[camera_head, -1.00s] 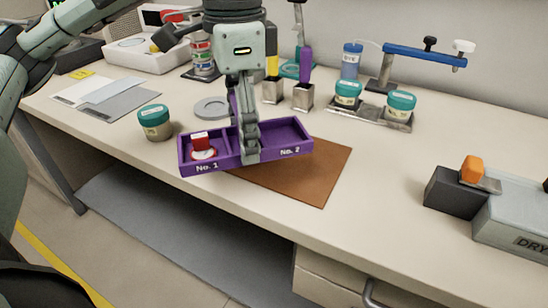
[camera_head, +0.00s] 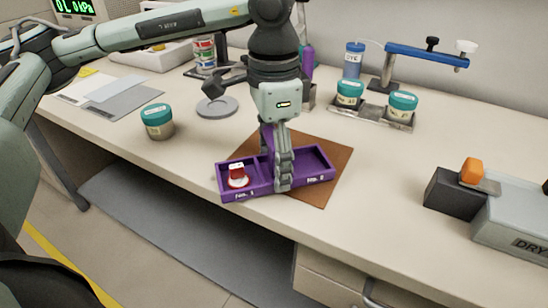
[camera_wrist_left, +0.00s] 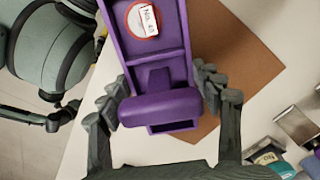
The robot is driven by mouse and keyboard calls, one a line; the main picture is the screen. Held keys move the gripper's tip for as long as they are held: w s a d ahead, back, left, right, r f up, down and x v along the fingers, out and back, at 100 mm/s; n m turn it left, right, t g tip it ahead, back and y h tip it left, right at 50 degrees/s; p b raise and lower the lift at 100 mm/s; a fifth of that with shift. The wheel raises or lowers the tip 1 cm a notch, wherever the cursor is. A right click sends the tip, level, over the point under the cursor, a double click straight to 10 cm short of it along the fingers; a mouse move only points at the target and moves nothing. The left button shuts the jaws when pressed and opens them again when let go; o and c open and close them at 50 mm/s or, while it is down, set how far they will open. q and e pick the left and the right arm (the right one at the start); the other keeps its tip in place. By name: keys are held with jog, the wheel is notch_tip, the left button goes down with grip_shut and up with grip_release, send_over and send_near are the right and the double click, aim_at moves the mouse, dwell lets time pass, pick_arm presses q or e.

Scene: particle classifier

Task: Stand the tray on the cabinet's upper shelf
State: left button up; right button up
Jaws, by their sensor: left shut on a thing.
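The purple tray (camera_head: 250,192) has two compartments marked No. 1 and No. 2. My left gripper (camera_head: 283,178) is shut on its raised middle part, which also shows as a purple handle (camera_wrist_left: 160,107) between the fingers in the wrist view. The tray is about level over the desk's front edge, partly covering the brown mat; I cannot tell if it is clear of the surface. A red and white labelled piece (camera_head: 237,178) sits in compartment No. 1; compartment No. 2 looks empty. My right gripper is not in view. No cabinet shelf can be made out.
The mat (camera_head: 325,186) lies on the beige desk. A teal-lidded jar (camera_head: 157,122) stands left, a grey disc (camera_head: 217,107) behind. Two more such jars stand on a rack (camera_head: 372,115) at back right. A grey DRY box (camera_head: 515,225) is at right.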

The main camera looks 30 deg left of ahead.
pick_arm(q)
jog(key=shift+f, duration=0.15)
jog(key=o, duration=1.2)
jog(key=shift+o, duration=0.9)
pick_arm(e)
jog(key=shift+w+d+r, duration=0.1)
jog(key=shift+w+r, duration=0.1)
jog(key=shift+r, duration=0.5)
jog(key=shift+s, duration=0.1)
